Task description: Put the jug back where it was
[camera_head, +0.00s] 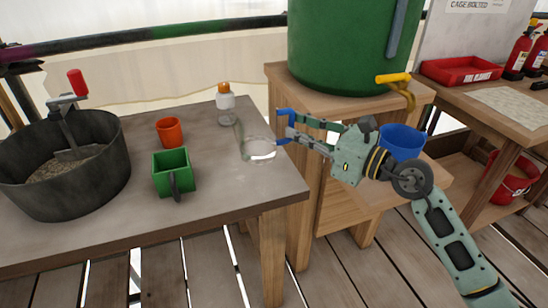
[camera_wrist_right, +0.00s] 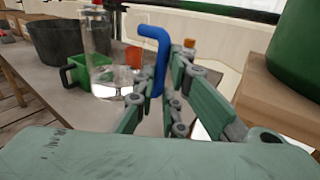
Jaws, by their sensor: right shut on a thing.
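The jug (camera_head: 258,150) is clear and see-through with a blue handle. It is at the right end of the grey table; I cannot tell whether its base touches the tabletop. My right gripper (camera_head: 287,128) reaches in from the right and is shut on the blue handle. In the right wrist view the clear jug (camera_wrist_right: 101,62) looks upright, and its blue handle (camera_wrist_right: 154,42) runs down between the fingers (camera_wrist_right: 160,95). My left gripper is not in view.
On the grey table (camera_head: 120,226) are a dark tub (camera_head: 95,170) with a red-handled tool, an orange cup (camera_head: 169,132), a green square container (camera_head: 174,172) and an orange-capped bottle (camera_head: 226,103). A green barrel (camera_head: 340,45) stands on a wooden stand, with a blue bucket (camera_head: 402,142) below.

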